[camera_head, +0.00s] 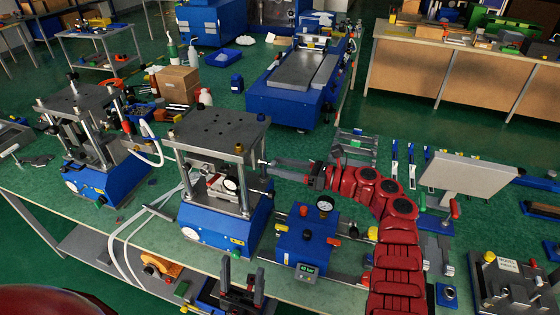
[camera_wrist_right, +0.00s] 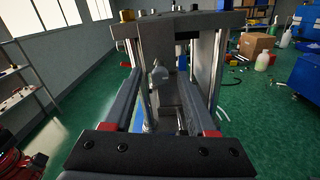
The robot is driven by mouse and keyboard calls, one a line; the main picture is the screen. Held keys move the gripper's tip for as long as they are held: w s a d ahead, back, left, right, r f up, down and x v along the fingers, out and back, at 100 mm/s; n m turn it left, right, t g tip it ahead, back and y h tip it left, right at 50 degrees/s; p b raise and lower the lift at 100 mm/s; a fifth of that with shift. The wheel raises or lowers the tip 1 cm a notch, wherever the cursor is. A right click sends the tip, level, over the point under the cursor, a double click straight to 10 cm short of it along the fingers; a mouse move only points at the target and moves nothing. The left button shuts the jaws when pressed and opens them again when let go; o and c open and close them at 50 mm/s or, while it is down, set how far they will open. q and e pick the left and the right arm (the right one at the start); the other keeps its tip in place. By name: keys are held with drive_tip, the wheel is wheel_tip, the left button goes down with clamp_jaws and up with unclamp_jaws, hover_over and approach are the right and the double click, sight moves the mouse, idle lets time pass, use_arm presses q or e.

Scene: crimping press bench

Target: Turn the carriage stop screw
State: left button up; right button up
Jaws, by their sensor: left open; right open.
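The middle press (camera_head: 215,180) has a grey top plate, steel columns and a blue base. A small grey rounded screw head (camera_wrist_right: 158,74), apparently the carriage stop screw, shows between my right fingers in the right wrist view. In the head view it is too small to tell apart at the press's right side. My right gripper (camera_head: 271,168) points left at that side, open; its fingers (camera_wrist_right: 160,95) lie either side of the screw head, with no clear contact.
A similar press (camera_head: 88,140) stands to the left. White hoses (camera_head: 135,222) run between the presses. A grey tilted panel (camera_head: 468,172) and a fixture (camera_head: 510,285) stand at the right.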

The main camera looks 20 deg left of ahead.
drive_tip(key=shift+a, duration=0.2)
clamp_jaws()
idle(0.4)
